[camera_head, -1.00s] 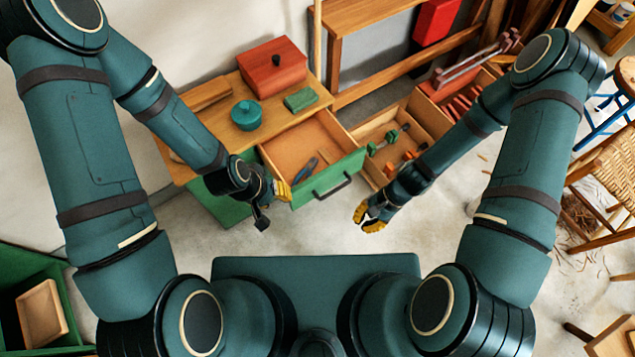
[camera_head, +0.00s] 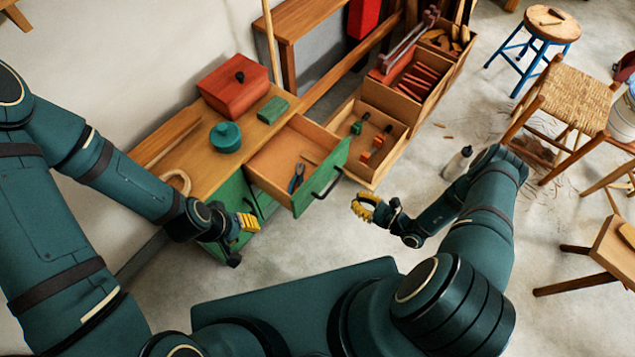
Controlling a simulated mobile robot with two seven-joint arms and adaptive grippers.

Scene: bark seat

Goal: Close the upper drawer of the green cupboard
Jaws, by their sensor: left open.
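The green cupboard (camera_head: 236,192) has a wooden top and stands against the wall. Its upper drawer (camera_head: 268,165) is pulled out, with a green front (camera_head: 309,187) and a black bar handle (camera_head: 328,183). Blue-handled pliers (camera_head: 296,178) lie inside the drawer. My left gripper (camera_head: 243,241) is open and empty, in front of the cupboard and left of the drawer front, apart from it. My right gripper (camera_head: 365,207) is to the right of the handle, apart from it, with yellow finger pads; its opening is unclear. It holds nothing visible.
A red box (camera_head: 233,91), teal pot (camera_head: 226,137) and green block (camera_head: 272,110) stand on the cupboard top. Wooden crates (camera_head: 375,135) with tools stand right of the drawer. A white bottle (camera_head: 457,163), blue stool (camera_head: 537,45) and woven chair (camera_head: 575,95) are further right. Floor before the drawer is clear.

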